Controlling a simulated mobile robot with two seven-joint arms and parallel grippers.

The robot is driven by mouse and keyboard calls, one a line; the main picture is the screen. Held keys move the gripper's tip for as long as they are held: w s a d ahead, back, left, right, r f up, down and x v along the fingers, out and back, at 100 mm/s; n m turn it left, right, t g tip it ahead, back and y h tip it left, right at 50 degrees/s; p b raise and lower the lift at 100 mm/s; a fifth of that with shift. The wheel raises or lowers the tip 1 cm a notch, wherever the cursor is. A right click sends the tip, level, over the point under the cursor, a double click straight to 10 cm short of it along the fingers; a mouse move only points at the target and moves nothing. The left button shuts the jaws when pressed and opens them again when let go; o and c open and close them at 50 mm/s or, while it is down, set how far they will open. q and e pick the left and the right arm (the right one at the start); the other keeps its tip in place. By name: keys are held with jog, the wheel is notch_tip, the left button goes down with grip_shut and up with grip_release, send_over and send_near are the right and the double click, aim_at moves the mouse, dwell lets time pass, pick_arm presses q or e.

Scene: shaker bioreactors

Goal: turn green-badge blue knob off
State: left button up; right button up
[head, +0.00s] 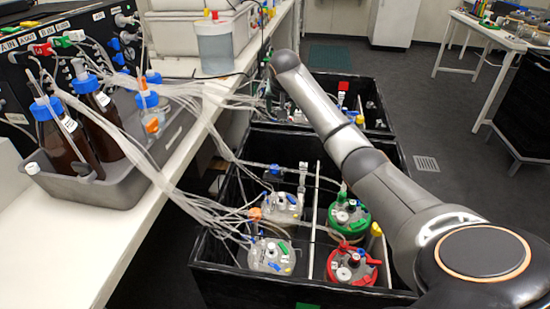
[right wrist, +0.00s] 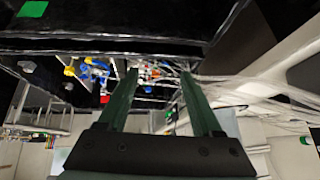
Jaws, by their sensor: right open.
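A green badge (head: 308,306) shows at the bottom edge of the near black crate in the head view. A green badge (right wrist: 32,9) also shows on a black surface in the right wrist view. Small blue parts (right wrist: 95,72) lie beyond my fingers there, too small to tell which is the knob. In the head view, blue parts sit on the vessel lids, including a blue cap (head: 275,169). My right gripper (right wrist: 155,95) is open and empty, its two green fingers apart. In the head view it is at the far crate, mostly hidden. My left gripper is out of view.
The near crate (head: 222,283) holds several lidded vessels, including a green one (head: 347,228) and a red one (head: 352,275). Clear tubes (head: 190,195) run across to the bench (head: 40,240). Brown bottles stand in a grey tray (head: 85,190). Floor is open at right.

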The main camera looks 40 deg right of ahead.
aim_at(275, 167)
jog(key=s+a+f+n+g+y+p, duration=0.1)
jog(key=s+a+f+n+y+p, duration=0.2)
jog(key=s+a+f+n, duration=0.3)
jog(key=shift+n, duration=0.5)
jog(key=x, duration=0.3)
jog(key=b+x, duration=0.1)
jog(key=x, duration=0.3)
jog(key=s+b+x, duration=0.1)
jog(key=x, duration=0.3)
jog(key=shift+d+f, duration=0.1)
jog(key=shift+d, duration=0.05)
jog(key=shift+w+d+f+b, duration=0.1)
jog(key=shift+w+f+b, duration=0.2)
jog(key=shift+f, duration=0.2)
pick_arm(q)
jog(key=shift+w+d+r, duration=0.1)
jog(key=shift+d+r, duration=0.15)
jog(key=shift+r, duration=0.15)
pick_arm(e)
jog(key=shift+w+f, duration=0.1)
jog(key=shift+f, duration=0.15)
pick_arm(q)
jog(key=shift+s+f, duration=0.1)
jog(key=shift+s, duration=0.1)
pick_arm(e)
grip_shut()
